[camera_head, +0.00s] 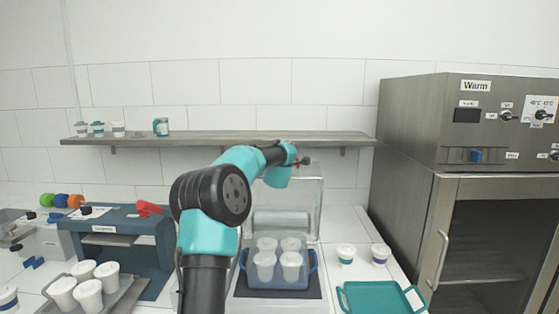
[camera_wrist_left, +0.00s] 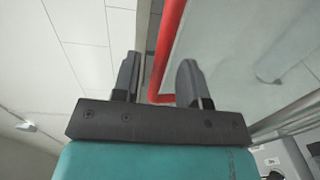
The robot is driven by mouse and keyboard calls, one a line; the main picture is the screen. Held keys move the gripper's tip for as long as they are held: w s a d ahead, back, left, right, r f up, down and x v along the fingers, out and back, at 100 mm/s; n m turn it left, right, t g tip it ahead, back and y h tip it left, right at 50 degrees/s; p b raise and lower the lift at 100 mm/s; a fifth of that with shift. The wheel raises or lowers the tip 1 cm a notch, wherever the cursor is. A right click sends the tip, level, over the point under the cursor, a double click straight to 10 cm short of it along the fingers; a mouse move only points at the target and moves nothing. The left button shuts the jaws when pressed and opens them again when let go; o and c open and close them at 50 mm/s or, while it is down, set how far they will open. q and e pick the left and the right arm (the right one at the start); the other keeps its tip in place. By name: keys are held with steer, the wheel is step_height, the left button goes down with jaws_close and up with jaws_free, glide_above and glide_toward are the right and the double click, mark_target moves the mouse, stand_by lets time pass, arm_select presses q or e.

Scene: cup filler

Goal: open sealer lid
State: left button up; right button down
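The sealer (camera_head: 277,301) stands in the middle of the counter. Its clear lid (camera_head: 312,180) stands raised, roughly upright, behind a blue tray (camera_head: 283,283) holding several white cups (camera_head: 291,262). My left gripper (camera_head: 299,160) is at the lid's top edge, small and partly hidden by its own wrist. In the left wrist view, the red handle (camera_wrist_left: 168,45) of the lid runs between the two fingers (camera_wrist_left: 158,75). The fingers are apart, and no firm grip on the handle shows. My right gripper is in neither view.
A wooden shelf (camera_head: 215,139) with small cups runs behind. A steel warmer (camera_head: 455,130) stands at the right. A blue machine (camera_head: 150,237) and a cup tray (camera_head: 128,297) are left.

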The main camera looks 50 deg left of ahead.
arm_select(q)
steer(key=shift+x, duration=1.15)
steer(key=shift+c, duration=0.5)
jaws_close()
